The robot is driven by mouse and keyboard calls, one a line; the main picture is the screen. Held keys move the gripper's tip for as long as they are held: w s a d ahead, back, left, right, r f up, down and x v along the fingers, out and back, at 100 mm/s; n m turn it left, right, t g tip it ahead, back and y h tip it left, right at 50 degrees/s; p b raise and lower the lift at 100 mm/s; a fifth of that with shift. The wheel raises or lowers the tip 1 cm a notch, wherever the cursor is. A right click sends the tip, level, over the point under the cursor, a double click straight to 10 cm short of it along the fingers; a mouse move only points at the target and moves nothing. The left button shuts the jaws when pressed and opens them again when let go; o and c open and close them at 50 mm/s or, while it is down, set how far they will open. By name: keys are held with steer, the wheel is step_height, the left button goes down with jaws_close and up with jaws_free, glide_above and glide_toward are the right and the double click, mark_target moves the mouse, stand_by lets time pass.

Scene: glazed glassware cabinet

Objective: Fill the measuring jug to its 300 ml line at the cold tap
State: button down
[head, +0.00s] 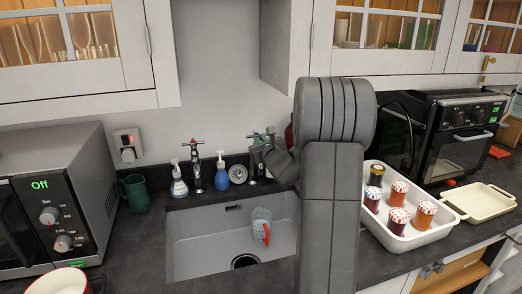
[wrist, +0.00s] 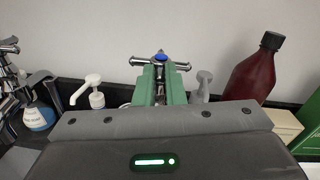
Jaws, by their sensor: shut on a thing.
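The measuring jug (head: 261,224) is clear and bluish with a red handle, and sits in the right part of the grey sink (head: 195,240). Its markings and any water in it are too small to tell. The cold tap (wrist: 160,57) has a blue cap and a chrome cross handle. My gripper (wrist: 161,75) has its green fingers shut on this tap's head. In the head view my gripper (head: 259,141) is at the right-hand tap, behind the sink, and my arm hides part of the sink's right side. Another chrome tap (head: 197,165) stands to the left.
Soap bottles (head: 179,180) stand around the left tap, with a green mug (head: 135,192) further left. A dark red bottle (wrist: 255,68) stands right of the cold tap. A white tray of jars (head: 400,240) lies right of my arm. A microwave (head: 60,200) stands left.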

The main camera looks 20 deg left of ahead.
steer(key=shift+s+a+r+m+t+h+b, duration=0.15)
steer(key=shift+m+t+h+b, duration=0.5)
steer(key=shift+b, duration=2.4)
steer(key=shift+r+p, duration=0.25)
steer(key=shift+p, duration=0.15)
steer(key=c, duration=1.5)
jaws_free()
steer(key=shift+w+a+f, duration=0.2)
steer(key=shift+w, duration=0.05)
steer(key=shift+f, duration=0.1)
steer(key=shift+s+d, duration=0.1)
steer(key=shift+d, duration=0.05)
